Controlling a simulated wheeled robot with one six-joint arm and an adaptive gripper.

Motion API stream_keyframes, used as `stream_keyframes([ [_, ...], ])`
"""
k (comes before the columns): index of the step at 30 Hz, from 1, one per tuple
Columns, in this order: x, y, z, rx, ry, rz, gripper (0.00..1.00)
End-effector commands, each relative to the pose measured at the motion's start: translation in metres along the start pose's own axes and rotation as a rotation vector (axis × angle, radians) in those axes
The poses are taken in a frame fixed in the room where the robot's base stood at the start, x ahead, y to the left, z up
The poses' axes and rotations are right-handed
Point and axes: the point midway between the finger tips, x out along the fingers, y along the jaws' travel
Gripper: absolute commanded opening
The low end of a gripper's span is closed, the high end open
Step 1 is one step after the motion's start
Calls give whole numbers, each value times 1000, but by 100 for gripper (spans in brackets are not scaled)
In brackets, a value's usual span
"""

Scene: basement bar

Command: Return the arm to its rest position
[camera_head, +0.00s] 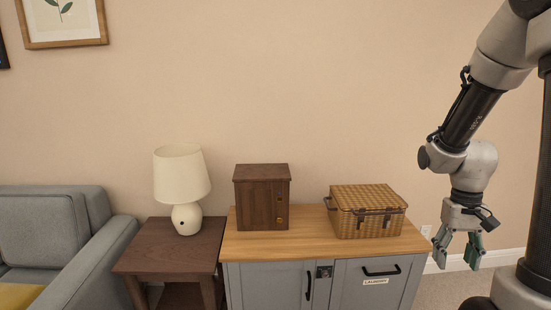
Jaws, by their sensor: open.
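My arm comes in from the top right and bends down at the wrist. My gripper (457,252) hangs pointing down at the right, just past the right end of the grey cabinet (337,283). Its fingers are apart, with nothing between them. Whether it is in front of or beside the cabinet's edge in depth is hard to tell, but it looks clear of it.
On the cabinet's wooden top stand a dark wooden box (262,198) and a closed wicker basket (367,211). To the left are a side table (172,254) with a white lamp (181,183), and a grey sofa (88,250). Carpet shows below my gripper.

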Motion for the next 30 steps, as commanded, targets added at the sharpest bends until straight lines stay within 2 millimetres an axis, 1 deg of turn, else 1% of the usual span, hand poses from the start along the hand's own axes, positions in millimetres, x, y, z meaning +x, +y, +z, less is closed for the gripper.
stream_keyframes([
  [1,-22,-5,18,-25,13,-3,57],
  [3,-45,-11,43,-55,25,-9,57],
  [6,-74,-19,74,-86,68,-19,57],
  [9,-98,-26,98,-106,151,-31,57],
  [12,-120,-32,112,-129,271,-44,57],
  [18,-156,-38,128,-172,468,-61,57],
  [21,-166,-41,132,-186,517,-67,57],
  [24,-169,-43,133,-196,534,-70,57],
  [30,-169,-43,132,-199,531,-70,57],
])
